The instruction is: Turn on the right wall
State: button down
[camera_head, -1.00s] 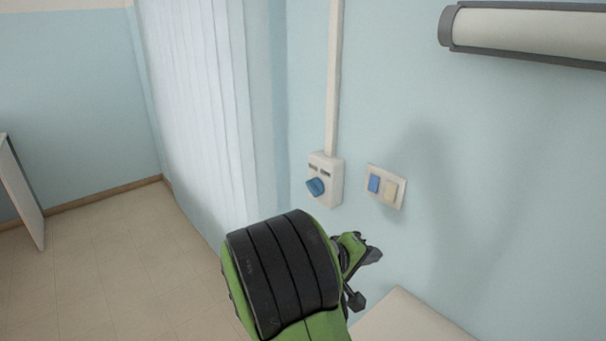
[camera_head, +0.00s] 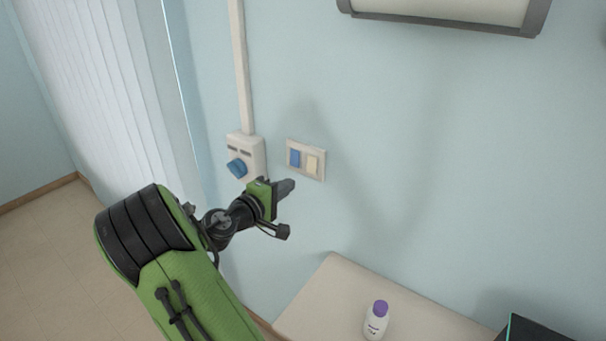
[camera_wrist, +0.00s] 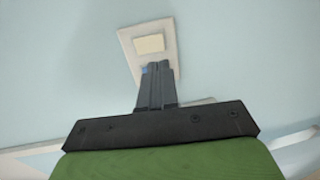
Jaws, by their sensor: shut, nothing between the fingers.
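A white switch plate on the right wall (camera_head: 305,173) carries a blue rocker (camera_head: 295,158) on the left and a cream rocker (camera_head: 312,164) on the right. My gripper (camera_head: 289,186) is shut and empty, just below the plate in the head view. In the wrist view the shut fingers (camera_wrist: 156,72) point at the plate (camera_wrist: 131,40) and cover part of it. The cream rocker (camera_wrist: 150,43) shows beyond the tips, and only a sliver of the blue rocker (camera_wrist: 145,70) shows beside them. I cannot tell whether the tips touch the plate.
A white box with a blue knob (camera_head: 237,168) is on the wall left of the plate. Below is a cream tabletop (camera_head: 335,290) with a purple-capped white bottle (camera_head: 376,320) and a dark box (camera_head: 535,328). A lamp (camera_head: 450,10) is above. A curtain (camera_head: 100,90) hangs left.

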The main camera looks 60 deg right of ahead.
aim_at(310, 171)
jog(key=d, duration=0.2)
jog(key=d+p, duration=0.1)
jog(key=d, duration=0.2)
jog(key=s+d, duration=0.1)
jog(key=d, duration=0.1)
jog(key=shift+s+d+f, duration=0.1)
jog(key=shift+d+f, duration=0.1)
jog(key=shift+f, duration=0.2)
jog(key=shift+d+f, duration=0.1)
jog(key=shift+d, duration=0.1)
jog(key=shift+f+b, duration=0.2)
jog(key=shift+b, duration=0.15)
jog(key=shift+d, duration=0.1)
jog(key=shift+r, duration=0.15)
